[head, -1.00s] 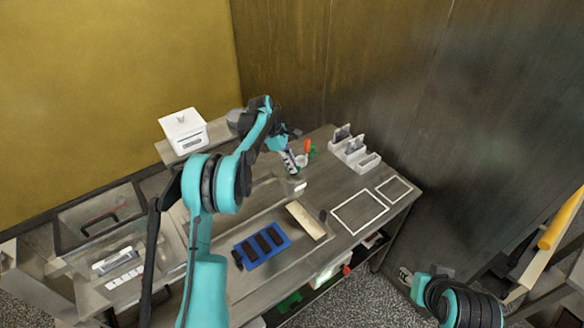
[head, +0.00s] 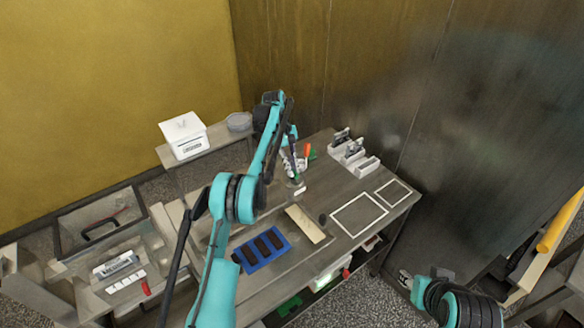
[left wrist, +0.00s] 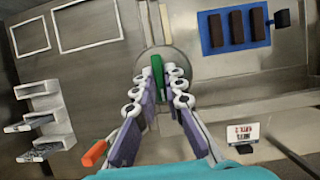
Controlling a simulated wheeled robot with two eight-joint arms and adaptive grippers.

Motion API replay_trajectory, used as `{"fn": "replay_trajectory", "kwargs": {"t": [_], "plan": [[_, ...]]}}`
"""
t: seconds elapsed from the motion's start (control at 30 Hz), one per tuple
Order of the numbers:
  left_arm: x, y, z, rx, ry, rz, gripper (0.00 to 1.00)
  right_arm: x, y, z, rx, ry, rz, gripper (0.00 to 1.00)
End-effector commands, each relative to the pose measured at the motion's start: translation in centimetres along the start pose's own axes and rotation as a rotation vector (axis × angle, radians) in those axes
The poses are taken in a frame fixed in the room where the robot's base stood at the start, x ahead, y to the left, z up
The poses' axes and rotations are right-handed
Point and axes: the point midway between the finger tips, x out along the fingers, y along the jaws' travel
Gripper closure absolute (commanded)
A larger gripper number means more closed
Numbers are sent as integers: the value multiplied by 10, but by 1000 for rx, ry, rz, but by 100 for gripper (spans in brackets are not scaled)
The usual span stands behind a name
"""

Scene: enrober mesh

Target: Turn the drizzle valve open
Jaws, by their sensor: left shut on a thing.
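The drizzle valve shows as a green handle (left wrist: 157,75) between my left fingertips in the left wrist view, in front of a round metal part (left wrist: 172,64). My left gripper (left wrist: 158,88) is shut on this handle, its purple-padded fingers on either side. In the head view my left gripper (head: 296,173) reaches down over the back middle of the table, and the valve is mostly hidden there. My right arm shows at the lower right; its gripper (head: 405,279) is small and its jaws are unclear.
A blue tray (head: 245,261) holds dark bars, beside a pale board (head: 306,224). White-outlined areas (head: 358,214) lie empty at the right. A white compartment rack (head: 358,159) stands behind them. An orange piece (left wrist: 95,153) is close to my left gripper. A white box (head: 184,137) stands at the back left.

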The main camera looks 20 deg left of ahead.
Motion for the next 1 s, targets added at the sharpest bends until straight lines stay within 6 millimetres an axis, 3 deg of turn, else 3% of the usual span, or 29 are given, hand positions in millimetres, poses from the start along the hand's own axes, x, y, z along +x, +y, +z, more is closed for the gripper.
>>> {"fn": "replay_trajectory", "kwargs": {"t": [0.6, 0.63, 0.7, 1.0], "plan": [[-2, 0, 0, 35, 2, -11, 100, -1, 0, -1, 0, 0, 0, 60], [-2, 0, 0, 35, 2, -11, 82, -1, 0, -1, 0, 0, 0, 60], [-1, 0, 0, 35, 2, -11, 69, -1, 0, -1, 0, 0, 0, 60], [0, 0, 0, 30, 1, -11, 69, -1, 0, -1, 0, 0, 0, 60]]}}
